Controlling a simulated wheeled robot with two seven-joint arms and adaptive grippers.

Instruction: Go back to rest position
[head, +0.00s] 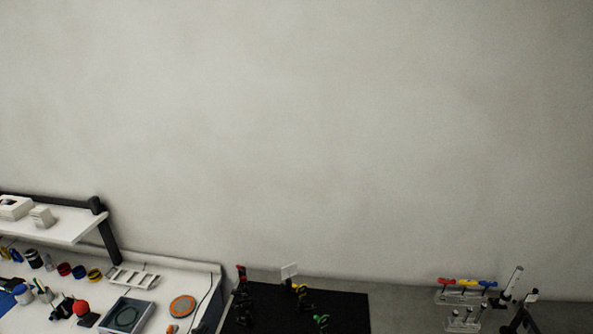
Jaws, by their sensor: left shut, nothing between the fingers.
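My left gripper shows very little, and I cannot place it surely among the small dark shapes along the lower edge of the head view. It is shut and empty. My right gripper is not in view. No held object shows. The white bench (184,283) lies at the lower left, and the black board (346,309) lies at the bottom centre.
A raised shelf (70,224) stands over the bench's back left. A square device (126,317), a white rack (133,278) and an orange disc (182,306) sit on the bench. Small mounts stand on the board. A clear rack (460,297) is at right. Wall fills the top.

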